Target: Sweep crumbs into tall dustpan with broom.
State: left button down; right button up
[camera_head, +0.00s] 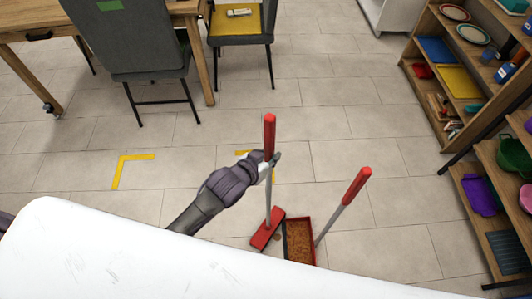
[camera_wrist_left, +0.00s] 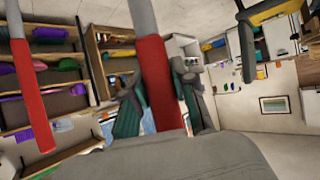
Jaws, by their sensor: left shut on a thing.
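My left gripper (camera_head: 270,163) is shut on the broom's red handle (camera_head: 269,135), just below the grip's upper part. In the left wrist view the red handle (camera_wrist_left: 154,75) runs between the fingers. The broom stands nearly upright, with its red head (camera_head: 266,232) low at the floor, just left of the dustpan. The tall dustpan (camera_head: 314,250) is on the floor, its red handle (camera_head: 357,185) leaning up to the right; that handle also shows in the left wrist view (camera_wrist_left: 31,95). Brown, grainy crumbs (camera_head: 299,238) show within the pan. My right gripper is out of view.
Shelves (camera_head: 452,105) with plates, boxes and baskets stand at the right. A grey chair (camera_head: 130,45) and a wooden table (camera_head: 30,22) are at the upper left, another chair (camera_head: 240,40) at the top. Yellow tape (camera_head: 119,172) marks the tiles. Tiled floor around the broom is mostly clear.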

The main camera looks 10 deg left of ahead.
pick_arm(q)
jog(key=shift+s+d, duration=1.55)
jog(key=shift+d, duration=2.65)
jog(key=r+p, duration=0.3)
jog(key=a+r+p, duration=0.1)
jog(key=r, duration=0.1)
jog(key=shift+w+r+p, duration=0.1)
jog(key=shift+w+p, duration=0.1)
jog(key=shift+p, duration=0.1)
